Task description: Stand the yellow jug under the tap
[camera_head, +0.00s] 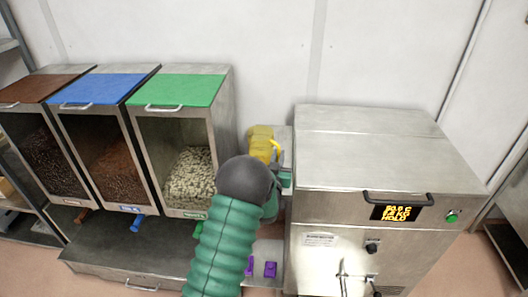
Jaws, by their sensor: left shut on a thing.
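The yellow jug (261,142) is in the gap between the bins and the steel machine, near the back wall; its lower part is hidden behind my arm. My left gripper (284,178) is mostly hidden by my own dark wrist and green sleeve. It is shut on the jug, seemingly at the handle side. A slim metal fitting (343,277), possibly the tap, is on the machine's front at the bottom of the picture; I cannot tell for sure. My right gripper is out of view.
Bins with brown, blue and green (178,90) lids stand left above a steel drawer base (110,265).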

